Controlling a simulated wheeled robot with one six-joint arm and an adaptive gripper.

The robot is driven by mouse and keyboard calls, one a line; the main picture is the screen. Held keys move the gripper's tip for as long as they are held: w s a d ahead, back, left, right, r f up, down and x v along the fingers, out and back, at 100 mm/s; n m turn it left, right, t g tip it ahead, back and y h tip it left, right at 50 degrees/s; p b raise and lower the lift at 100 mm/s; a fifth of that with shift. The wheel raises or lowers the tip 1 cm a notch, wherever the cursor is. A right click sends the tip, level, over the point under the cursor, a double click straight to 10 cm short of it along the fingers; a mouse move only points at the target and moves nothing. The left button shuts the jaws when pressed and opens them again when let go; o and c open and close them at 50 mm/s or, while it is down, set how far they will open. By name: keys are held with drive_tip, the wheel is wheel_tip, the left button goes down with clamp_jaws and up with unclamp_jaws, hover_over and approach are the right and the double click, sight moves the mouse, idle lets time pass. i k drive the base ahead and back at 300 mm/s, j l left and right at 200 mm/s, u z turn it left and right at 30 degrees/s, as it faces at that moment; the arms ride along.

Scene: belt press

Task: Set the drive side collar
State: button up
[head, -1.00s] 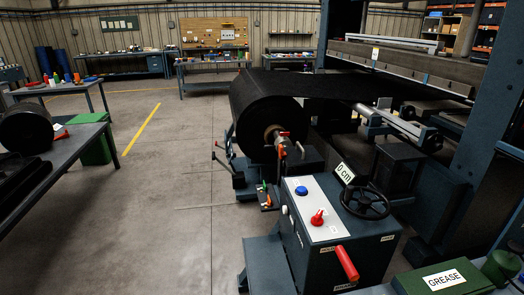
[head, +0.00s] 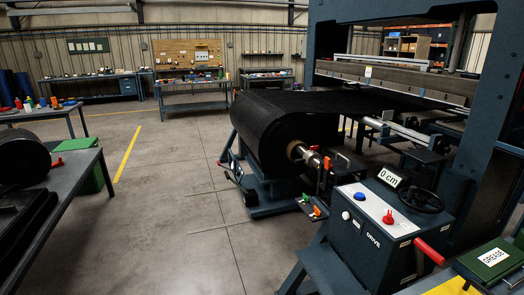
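A large black belt roll (head: 265,135) sits on a blue stand in the middle of the head view. A shaft (head: 313,158) sticks out of its near end, past a brownish core (head: 295,150). A small part with an orange-red handle (head: 327,163) is on this shaft; it may be the collar, but it is too small to tell whether it is seated or locked. A control box (head: 372,235) marked DRIVE stands in front of the shaft end. My gripper is not in view.
The control box carries a blue button, a red knob, a black handwheel (head: 416,197), a red lever (head: 430,250) and a "0 cm" sign (head: 389,177). A green GREASE box (head: 490,258) is at the lower right. A grey table (head: 72,185) stands left.

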sight(308, 156)
drive_tip(key=i+j, duration=0.2)
drive_tip(key=i+j+z, duration=0.1)
drive_tip(key=j, duration=0.35)
drive_tip(key=i+j, duration=0.25)
drive_tip(key=i+j+z, duration=0.1)
drive_tip(key=j, duration=0.3)
drive_tip(key=i+j, duration=0.2)
drive_tip(key=j, duration=0.15)
drive_tip(key=i+j+z, duration=0.1)
drive_tip(key=j, duration=0.25)
drive_tip(key=i+j, duration=0.25)
drive_tip(key=j, duration=0.15)
drive_tip(key=i+j+z, duration=0.1)
drive_tip(key=i, duration=0.5)
drive_tip(key=i+j, duration=0.1)
drive_tip(key=i, duration=0.5)
drive_tip(key=i+j+z, duration=0.15)
drive_tip(key=i, duration=0.45)
drive_tip(key=i+l, duration=0.1)
drive_tip(key=i, duration=0.2)
